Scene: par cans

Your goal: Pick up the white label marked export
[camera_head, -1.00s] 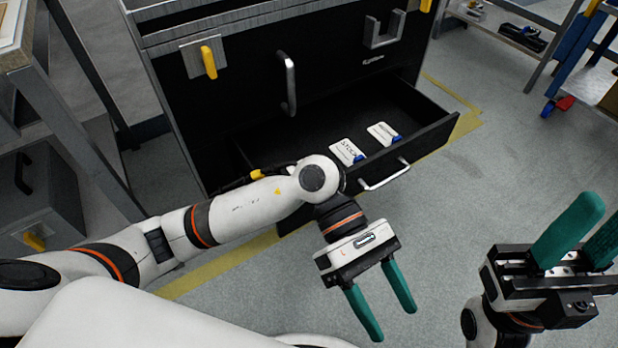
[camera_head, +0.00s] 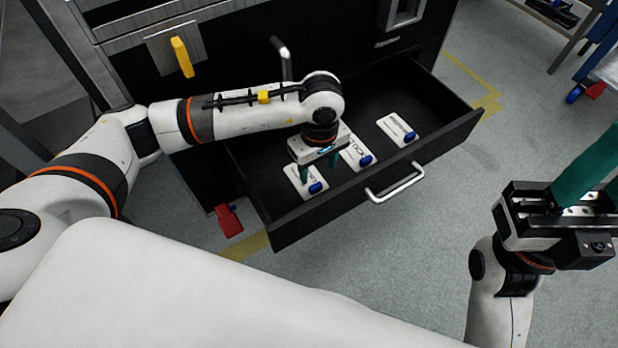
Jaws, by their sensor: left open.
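Three white labels with blue grips lie in the open black drawer (camera_head: 447,152): a left label (camera_head: 297,174), a middle label (camera_head: 355,152) and a right label (camera_head: 394,127). The middle label's lettering looks like the end of "STOCK". I cannot read "export" surely on any label. My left gripper (camera_head: 318,176) points down into the drawer, open and empty, its green fingers over the left label and close to the middle one. It partly hides both. I cannot tell whether it touches either. My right gripper (camera_head: 595,185) is open and empty, cut off at the right edge.
The drawer's front wall and silver handle (camera_head: 396,185) stand in front of the labels. The black cabinet (camera_head: 330,35) rises behind. A red piece (camera_head: 229,220) shows by the drawer's left corner.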

